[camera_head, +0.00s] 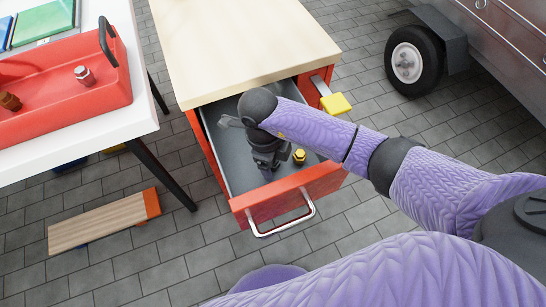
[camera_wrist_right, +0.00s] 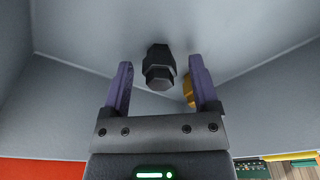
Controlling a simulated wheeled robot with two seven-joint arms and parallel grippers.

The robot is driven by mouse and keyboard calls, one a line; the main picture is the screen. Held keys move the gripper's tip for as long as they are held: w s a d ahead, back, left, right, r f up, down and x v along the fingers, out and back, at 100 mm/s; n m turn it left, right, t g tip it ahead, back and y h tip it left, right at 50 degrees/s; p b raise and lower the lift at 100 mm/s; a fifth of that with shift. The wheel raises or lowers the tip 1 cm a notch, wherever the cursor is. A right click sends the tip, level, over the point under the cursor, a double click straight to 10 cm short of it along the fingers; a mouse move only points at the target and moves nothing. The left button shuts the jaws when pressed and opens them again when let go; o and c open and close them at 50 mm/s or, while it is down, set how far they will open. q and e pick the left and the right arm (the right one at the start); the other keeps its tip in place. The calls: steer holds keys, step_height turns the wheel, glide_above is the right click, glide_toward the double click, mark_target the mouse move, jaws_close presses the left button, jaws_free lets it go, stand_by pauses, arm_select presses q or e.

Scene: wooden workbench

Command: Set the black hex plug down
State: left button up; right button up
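The black hex plug (camera_wrist_right: 158,66) shows in the right wrist view inside the grey drawer, between and slightly beyond my right gripper's fingertips. A gap shows on each side of it, so the fingers do not grip it. It appears to rest on the drawer floor. My right gripper (camera_wrist_right: 160,78) is open. In the head view my right gripper (camera_head: 268,168) points down into the open drawer (camera_head: 232,170), and the black plug is hidden there. My left gripper is not in view.
A yellow hex plug (camera_head: 299,156) stands in the drawer beside my right gripper; it is partly behind a finger in the wrist view (camera_wrist_right: 188,92). The red drawer front (camera_head: 285,196) and cabinet top (camera_head: 245,45) bound the space. A red tray (camera_head: 60,100) stands left.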

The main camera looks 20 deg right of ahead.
steer(key=shift+r, duration=0.1)
arm_select(q)
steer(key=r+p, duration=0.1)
steer(key=p, duration=0.1)
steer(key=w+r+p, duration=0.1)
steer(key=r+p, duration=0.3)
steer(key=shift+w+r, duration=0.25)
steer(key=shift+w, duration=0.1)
arm_select(e)
step_height(320, 180, up, 12)
steer(key=w+a, duration=0.1)
steer(key=shift+a, duration=0.15)
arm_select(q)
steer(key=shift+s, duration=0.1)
arm_select(e)
steer(key=shift+w, duration=0.1)
